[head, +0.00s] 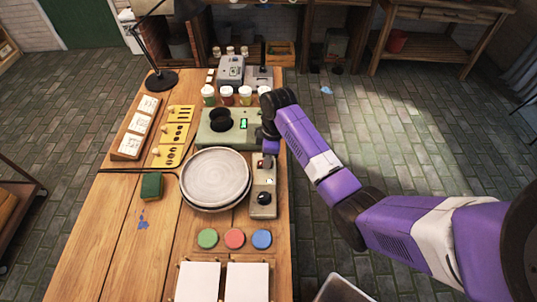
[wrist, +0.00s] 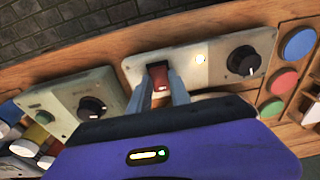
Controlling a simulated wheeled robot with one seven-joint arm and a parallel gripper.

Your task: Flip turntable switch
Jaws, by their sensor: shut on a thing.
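The turntable control box (head: 263,190) is a pale panel to the right of the round plate (head: 215,178). It carries a red rocker switch, a small light and a black knob. In the wrist view the red switch (wrist: 158,76) sits between my gripper's two fingers, with the lit indicator (wrist: 200,58) and black knob (wrist: 243,61) to its right. My gripper (head: 267,158) is over the far end of the box, and in the wrist view its fingertips (wrist: 161,84) are closed on the switch. The fingers partly hide the switch's sides.
A green-grey box (head: 215,127) with a dark round opening and green display stands just beyond the plate. Paint jars (head: 227,97) line up behind it. Green, red and blue discs (head: 235,238) lie nearer. Open floor is right of the table.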

